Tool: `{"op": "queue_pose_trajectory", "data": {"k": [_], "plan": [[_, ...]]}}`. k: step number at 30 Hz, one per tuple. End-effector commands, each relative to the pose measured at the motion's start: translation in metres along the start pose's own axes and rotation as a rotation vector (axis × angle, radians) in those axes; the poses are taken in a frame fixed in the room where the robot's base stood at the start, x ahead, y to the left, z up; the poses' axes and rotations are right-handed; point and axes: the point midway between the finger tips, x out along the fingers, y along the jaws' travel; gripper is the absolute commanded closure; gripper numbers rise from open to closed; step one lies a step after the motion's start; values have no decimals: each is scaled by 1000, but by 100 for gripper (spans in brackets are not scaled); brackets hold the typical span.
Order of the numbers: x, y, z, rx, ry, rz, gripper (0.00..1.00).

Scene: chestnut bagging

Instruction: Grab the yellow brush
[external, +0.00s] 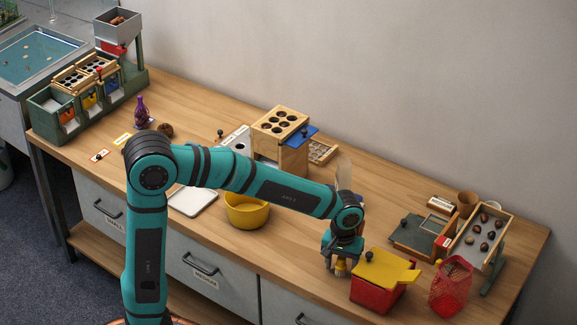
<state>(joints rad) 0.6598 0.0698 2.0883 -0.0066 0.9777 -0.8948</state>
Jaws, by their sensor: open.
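My gripper (341,262) points down near the front edge of the bench, just left of a red box with a yellow lid. A small yellow piece with a paler lower part (340,267) shows between and below the fingers. It may be the yellow brush, but it is mostly hidden by the gripper and too small to be sure. The gripper is open, and I cannot tell whether the fingers touch this piece. No other brush can be made out.
The red box (377,296) with its yellow lid (389,267) stands close right of my gripper. A red mesh basket (451,287) and a tray of chestnuts (483,234) are farther right. A yellow bowl (246,211) and a wooden block with holes (281,124) are left.

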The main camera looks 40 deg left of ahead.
Motion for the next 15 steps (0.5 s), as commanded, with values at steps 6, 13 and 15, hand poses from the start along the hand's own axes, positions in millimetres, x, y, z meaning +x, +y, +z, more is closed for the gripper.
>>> {"op": "queue_pose_trajectory", "data": {"k": [6, 13, 15], "plan": [[5, 0, 0, 0, 1, 1, 42], [5, 0, 0, 0, 1, 1, 76], [5, 0, 0, 0, 1, 1, 89]]}}
